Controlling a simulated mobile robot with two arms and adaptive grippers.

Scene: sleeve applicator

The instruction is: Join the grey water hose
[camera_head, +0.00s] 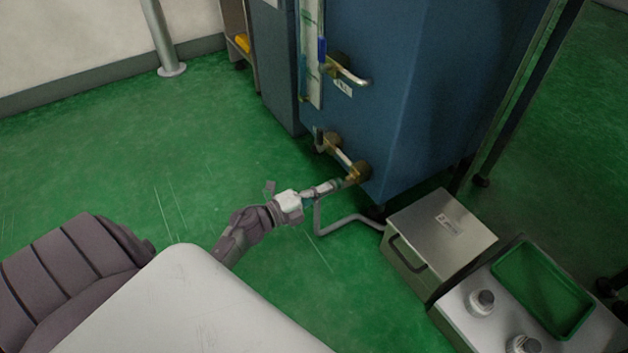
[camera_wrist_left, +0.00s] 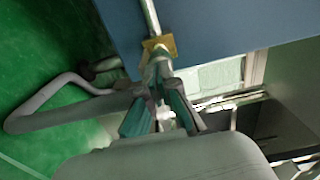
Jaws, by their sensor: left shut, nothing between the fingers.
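The grey water hose (camera_head: 347,227) runs from beside the steel box, across above the green floor, and bends up to my left gripper (camera_head: 326,188). The brass fitting (camera_head: 358,172) is low on the blue machine, just beyond the fingertips. In the left wrist view the hose (camera_wrist_left: 35,117) loops at the left and passes behind a finger. My right gripper is out of view.
The blue machine (camera_head: 430,80) stands at the back, with a second valve pipe (camera_head: 348,74) higher up. A steel box (camera_head: 440,232) and a bench with a green tray (camera_head: 543,287) stand at the right. The green floor at the left is clear.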

